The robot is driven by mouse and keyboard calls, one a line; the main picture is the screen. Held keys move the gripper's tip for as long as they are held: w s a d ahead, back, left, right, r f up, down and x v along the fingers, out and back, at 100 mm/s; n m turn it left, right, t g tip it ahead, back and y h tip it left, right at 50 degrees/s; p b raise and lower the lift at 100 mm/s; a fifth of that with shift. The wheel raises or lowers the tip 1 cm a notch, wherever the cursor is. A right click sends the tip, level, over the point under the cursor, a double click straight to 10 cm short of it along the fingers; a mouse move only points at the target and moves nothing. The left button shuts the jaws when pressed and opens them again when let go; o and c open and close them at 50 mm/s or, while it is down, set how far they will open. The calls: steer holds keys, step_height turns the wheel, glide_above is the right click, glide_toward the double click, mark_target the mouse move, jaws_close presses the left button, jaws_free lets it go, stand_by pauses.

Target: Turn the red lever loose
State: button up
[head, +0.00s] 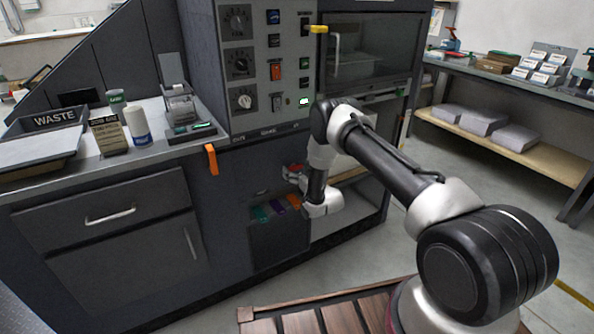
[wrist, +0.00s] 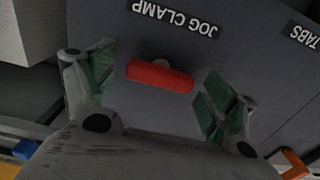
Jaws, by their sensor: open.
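The red lever (wrist: 160,77) is a short bar lying across the dark panel, just by the upside-down JOG CLAMP label (wrist: 172,17). It is slightly tilted, its right end lower in the wrist view. My gripper (wrist: 160,88) is open, with one green-padded finger beyond each end of the lever and a visible gap on both sides. In the head view the red lever (head: 295,168) shows as a small red patch on the cabinet front, partly hidden by my wrist and gripper.
An orange handle (head: 211,160) sits on the cabinet edge to the left; orange also shows in the wrist view (wrist: 293,165). Coloured folders (head: 277,208) stand in a bin below my gripper. A control panel (head: 262,60) with knobs rises above. A TABS label (wrist: 305,36) is beside JOG CLAMP.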

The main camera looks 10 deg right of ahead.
steer(key=shift+c, duration=0.2)
steer(key=c, duration=1)
steer(key=shift+n, duration=0.4)
steer(key=n, duration=0.3)
steer(key=shift+n, duration=0.3)
steer(key=n, duration=0.4)
steer(key=shift+a+n, duration=0.1)
steer(key=shift+n, duration=0.2)
steer(key=n, duration=0.4)
steer(key=shift+n, duration=0.3)
steer(key=shift+f+n, duration=0.1)
steer(key=shift+n, duration=2)
